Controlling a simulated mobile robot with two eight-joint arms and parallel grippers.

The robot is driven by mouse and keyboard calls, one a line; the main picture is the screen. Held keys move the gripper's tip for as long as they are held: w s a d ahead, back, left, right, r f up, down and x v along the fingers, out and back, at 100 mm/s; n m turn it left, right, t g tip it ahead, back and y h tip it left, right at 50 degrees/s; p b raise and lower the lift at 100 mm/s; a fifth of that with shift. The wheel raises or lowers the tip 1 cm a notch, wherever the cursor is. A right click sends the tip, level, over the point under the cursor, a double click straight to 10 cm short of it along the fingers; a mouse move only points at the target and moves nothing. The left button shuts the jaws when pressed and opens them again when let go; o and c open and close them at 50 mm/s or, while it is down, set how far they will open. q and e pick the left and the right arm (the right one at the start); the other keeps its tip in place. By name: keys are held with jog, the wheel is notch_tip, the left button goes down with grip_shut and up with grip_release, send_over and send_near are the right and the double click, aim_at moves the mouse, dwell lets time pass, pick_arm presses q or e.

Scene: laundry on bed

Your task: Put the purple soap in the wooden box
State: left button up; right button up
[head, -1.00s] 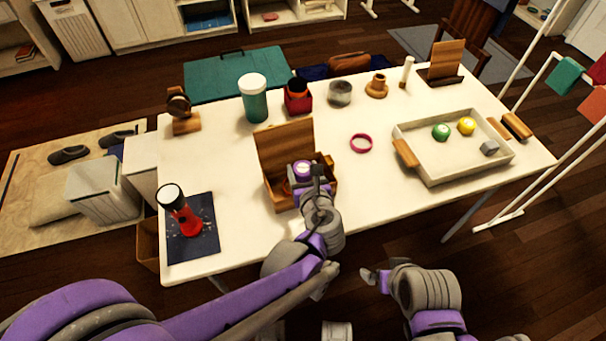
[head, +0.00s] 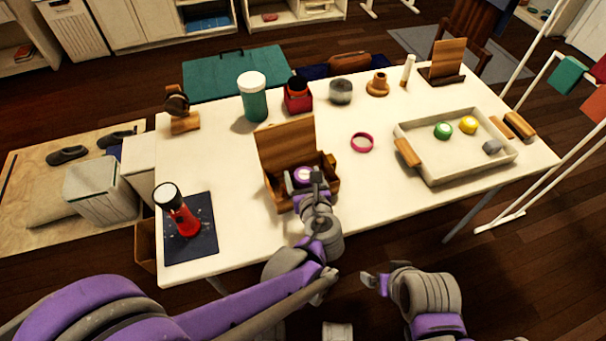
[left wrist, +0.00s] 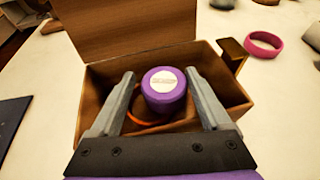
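The purple soap (head: 303,174), a short cylinder with a white round label, is inside the open wooden box (head: 283,205), and it also shows in the left wrist view (left wrist: 163,92). The box's lid stands up at the back. My left gripper (head: 317,180) is over the front of the box. In the left wrist view its fingers (left wrist: 160,88) are spread open, one on each side of the soap, with gaps visible. An orange ring-like thing (left wrist: 140,121) lies in the box, partly hidden by the soap. My right gripper (head: 372,279) is off the table's front edge, its fingers unclear.
A pink ring (head: 362,142) lies right of the box. A white tray (head: 465,171) with balls is farther right. The table (head: 235,175) between mat and box is clear.

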pick_arm(q)
jog(key=shift+o, duration=0.2)
jog(key=shift+d, duration=0.1)
jog(key=shift+r+p, duration=0.4)
jog(key=shift+r, duration=0.1)
jog(key=p+v, duration=0.2)
jog(key=v, duration=1)
jog(key=shift+r, duration=0.2)
